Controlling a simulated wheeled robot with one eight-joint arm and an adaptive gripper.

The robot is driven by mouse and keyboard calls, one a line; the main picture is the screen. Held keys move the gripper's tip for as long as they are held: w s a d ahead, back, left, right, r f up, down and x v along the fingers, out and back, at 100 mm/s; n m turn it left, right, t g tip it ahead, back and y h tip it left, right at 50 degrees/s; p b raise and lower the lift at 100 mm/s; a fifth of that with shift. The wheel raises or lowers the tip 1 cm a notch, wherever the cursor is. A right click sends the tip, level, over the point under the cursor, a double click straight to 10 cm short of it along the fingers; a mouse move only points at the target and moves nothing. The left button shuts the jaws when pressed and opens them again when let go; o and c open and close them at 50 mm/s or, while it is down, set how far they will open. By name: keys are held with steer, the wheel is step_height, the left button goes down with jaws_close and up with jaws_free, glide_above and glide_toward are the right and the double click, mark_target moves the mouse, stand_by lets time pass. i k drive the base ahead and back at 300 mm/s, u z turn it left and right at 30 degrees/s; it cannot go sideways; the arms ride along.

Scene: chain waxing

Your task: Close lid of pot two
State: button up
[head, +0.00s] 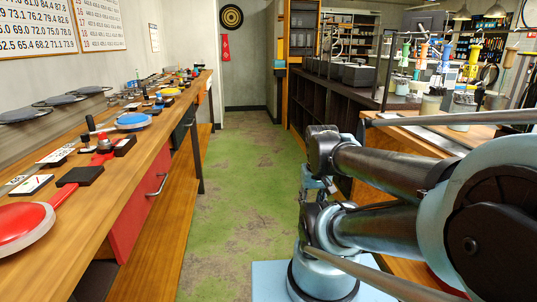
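Three round, blue-grey discs with dark rims sit in a row on a grey block along the wall at the left: a near one (18,116), a middle one (60,100) and a far one (92,90). They may be the pots or their lids. I see no label telling which is pot two, and cannot tell whether any lid is open. My folded arm fills the right foreground, well away from them across the aisle. I cannot make out my gripper's fingers anywhere.
The left wooden bench (95,200) holds a red round pan (22,226), a blue disc (133,121), cards and small tools. A green floor aisle (235,190) runs clear to the back wall. The right bench (420,132) carries metal containers and upright tools.

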mark_target(327, 50)
steer(key=i, duration=3.85)
steer(key=z, duration=0.45)
steer(key=k, duration=1.2)
steer(key=u, duration=0.75)
